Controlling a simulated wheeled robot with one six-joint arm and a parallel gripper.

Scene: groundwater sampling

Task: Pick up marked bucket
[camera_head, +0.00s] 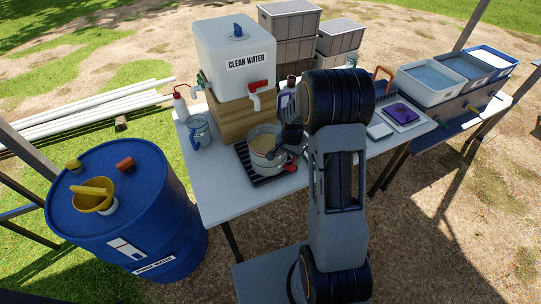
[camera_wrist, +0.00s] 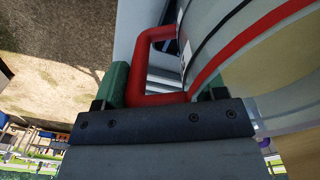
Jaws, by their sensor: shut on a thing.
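The marked bucket (camera_head: 266,157) is a pale grey pail with a red band, holding a cloudy yellowish liquid. It is upright at or just above a black slatted rack (camera_head: 258,181) on the white table; I cannot tell whether it touches. In the wrist view the bucket wall (camera_wrist: 225,30) shows dark and red bands and a red side handle (camera_wrist: 150,65). My gripper (camera_wrist: 165,98) is shut on that red handle, with green-faced fingers on either side. In the head view my arm partly hides the gripper and the bucket's right side.
A clean water tank (camera_head: 225,75) on a wooden block stands behind the bucket. A clear jug (camera_head: 200,132) and a red-capped wash bottle (camera_head: 181,105) stand to the left. A blue barrel (camera_head: 165,215) with a yellow funnel (camera_head: 90,199) stands left of the table (camera_head: 222,205). The table's front-left corner is clear.

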